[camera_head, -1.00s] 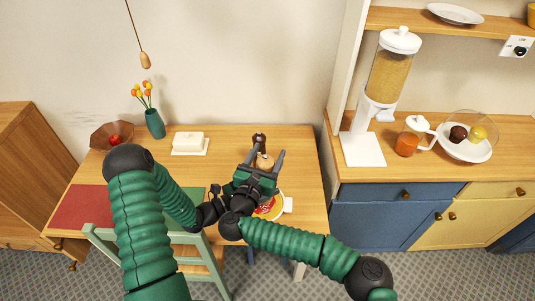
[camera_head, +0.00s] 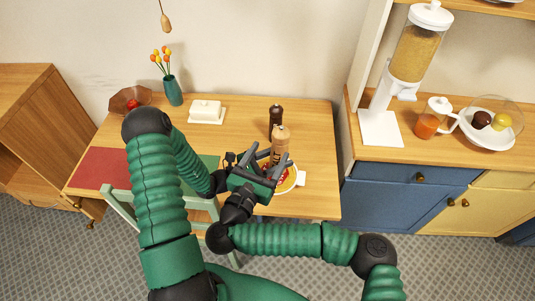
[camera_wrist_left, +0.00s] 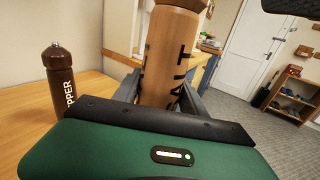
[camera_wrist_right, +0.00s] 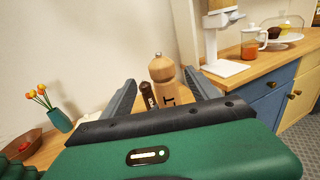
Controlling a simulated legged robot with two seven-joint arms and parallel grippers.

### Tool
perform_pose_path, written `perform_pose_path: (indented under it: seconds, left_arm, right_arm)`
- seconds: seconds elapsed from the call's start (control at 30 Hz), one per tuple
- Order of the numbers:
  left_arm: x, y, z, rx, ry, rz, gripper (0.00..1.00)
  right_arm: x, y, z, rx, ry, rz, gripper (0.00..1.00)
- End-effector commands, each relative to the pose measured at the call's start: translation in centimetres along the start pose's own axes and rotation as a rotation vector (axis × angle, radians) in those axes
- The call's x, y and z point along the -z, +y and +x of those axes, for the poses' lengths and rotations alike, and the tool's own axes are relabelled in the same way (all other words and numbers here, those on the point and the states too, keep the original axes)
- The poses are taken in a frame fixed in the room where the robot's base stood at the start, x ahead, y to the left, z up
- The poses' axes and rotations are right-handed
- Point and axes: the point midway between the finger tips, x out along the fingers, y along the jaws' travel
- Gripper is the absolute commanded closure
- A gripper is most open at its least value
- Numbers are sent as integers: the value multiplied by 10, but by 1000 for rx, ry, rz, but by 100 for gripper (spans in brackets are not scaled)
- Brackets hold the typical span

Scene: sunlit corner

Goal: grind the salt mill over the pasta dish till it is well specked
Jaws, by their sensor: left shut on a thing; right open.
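The light wooden salt mill (camera_head: 281,140) stands about upright over the table, near the pasta dish. My left gripper (camera_wrist_left: 160,82) is shut on it; in the head view this gripper is mostly hidden behind my right one. My right gripper (camera_head: 268,155) is open and empty, on the near side of the mill; in the right wrist view the mill (camera_wrist_right: 163,72) shows ahead between its fingers, apart from them. Specks cannot be made out.
A dark pepper mill (camera_head: 276,116) stands just behind the salt mill. A white butter dish (camera_head: 207,112), a teal vase (camera_head: 174,91) and a brown bowl (camera_head: 127,100) stand farther back left. A green chair (camera_head: 205,203) is at the near edge. The table's right side is clear.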

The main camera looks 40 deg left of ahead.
Motion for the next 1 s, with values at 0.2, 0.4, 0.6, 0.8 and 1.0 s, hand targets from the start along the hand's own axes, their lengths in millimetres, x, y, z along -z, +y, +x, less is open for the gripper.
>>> perform_pose_path:
  seconds: [0.2, 0.4, 0.6, 0.8, 1.0]
  left_arm:
    - [0, 0, 0, 0, -1, 0, 100]
    - [-1, 0, 0, 0, -1, 0, 100]
    - [-1, 0, 1, 0, -1, 1, 100]
    - [-1, -1, 0, 0, -2, 1, 100]
    - [-1, 1, -1, 0, -3, 0, 100]
  right_arm:
    - [0, 0, -1, 0, 0, 0, 31]
    - [-13, -2, 20, -50, -46, -82, 31]
    - [-74, -16, 84, -232, -343, -580, 31]
    - [-86, -42, 89, -289, -762, -1387, 31]
    - [-44, -76, 61, -192, -1197, -2150, 31]
